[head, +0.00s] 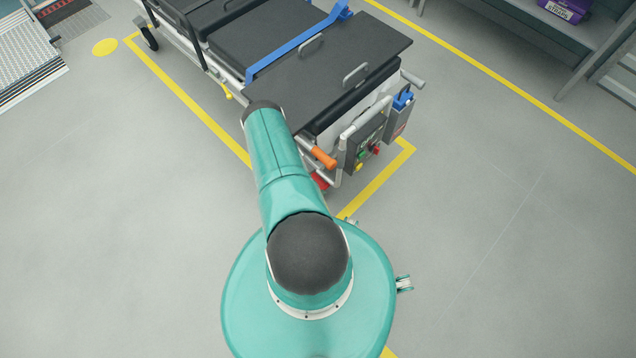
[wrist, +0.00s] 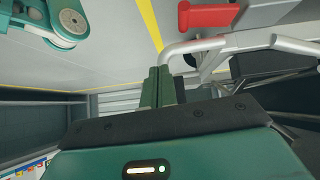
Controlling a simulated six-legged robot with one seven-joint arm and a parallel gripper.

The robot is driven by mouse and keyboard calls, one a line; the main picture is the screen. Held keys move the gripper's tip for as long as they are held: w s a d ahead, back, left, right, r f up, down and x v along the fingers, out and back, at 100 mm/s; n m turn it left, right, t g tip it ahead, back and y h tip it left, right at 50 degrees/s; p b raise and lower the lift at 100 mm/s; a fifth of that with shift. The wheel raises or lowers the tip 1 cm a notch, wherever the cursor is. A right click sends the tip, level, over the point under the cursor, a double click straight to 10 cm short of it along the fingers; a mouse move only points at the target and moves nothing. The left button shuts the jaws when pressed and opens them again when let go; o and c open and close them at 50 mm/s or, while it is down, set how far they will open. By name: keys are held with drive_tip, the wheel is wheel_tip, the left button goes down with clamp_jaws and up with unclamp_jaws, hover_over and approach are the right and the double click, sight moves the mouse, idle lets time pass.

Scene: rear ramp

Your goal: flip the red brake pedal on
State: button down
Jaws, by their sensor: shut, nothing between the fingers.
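The red brake pedal (wrist: 205,17) shows at the top of the wrist view, beside a bent silver frame tube (wrist: 195,45). In the head view only part of the red pedal (head: 319,181) shows, low at the near end of the stretcher, next to my arm. My gripper (wrist: 157,72) is shut and empty in the wrist view, its green fingers together. The fingertips are below and left of the pedal in that picture, apart from it and close to the silver tube. In the head view my gripper is hidden behind my arm.
The stretcher (head: 370,62) has a black top and a blue strap (head: 300,47). An orange handle (head: 318,152), a control box (head: 363,145) and a blue-topped grey box (head: 399,115) crowd its near end. Open grey floor (head: 500,240) lies right; a bench stands upper right.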

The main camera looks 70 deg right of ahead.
drive_tip(key=shift+w+a+r, duration=0.1)
drive_tip(key=shift+a+r, duration=0.9)
drive_tip(key=shift+a, duration=0.05)
